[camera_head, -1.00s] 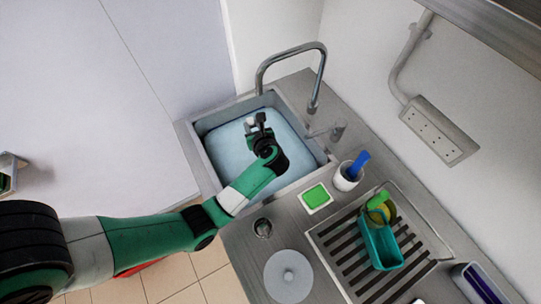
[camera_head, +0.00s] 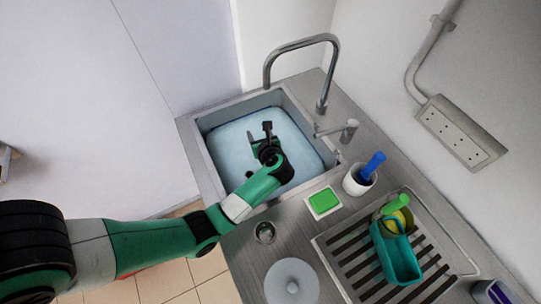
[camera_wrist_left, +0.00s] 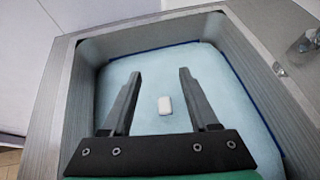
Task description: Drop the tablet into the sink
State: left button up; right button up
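The sink (camera_head: 190,140) is a steel basin holding pale blue water, and its wall also shows in the left wrist view (camera_wrist_left: 85,100). The white tablet (camera_wrist_left: 165,105) shows against the blue water in the left wrist view, in the gap between the fingers and touching neither. I cannot tell whether it floats, lies below the surface or is still falling. I cannot make it out in the head view. My left gripper (camera_head: 259,136) is over the sink, pointing down into it. Its fingers (camera_wrist_left: 160,75) are wide apart and empty. My right gripper is not in view.
A tall curved tap (camera_head: 302,43) stands behind the sink. Right of the sink are a white cup with a blue-handled tool (camera_head: 358,180), a green sponge on a white dish (camera_head: 323,200) and a teal container (camera_head: 397,258) on the drainer. A round grey lid (camera_head: 290,285) lies at the front.

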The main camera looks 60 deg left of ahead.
pick_arm(q)
jog(key=shift+o, duration=0.2)
jog(key=shift+d, duration=0.1)
jog(key=p+v, duration=0.2)
jog(key=v, duration=0.9)
jog(key=shift+d, duration=0.25)
jog(key=shift+s+r, duration=0.1)
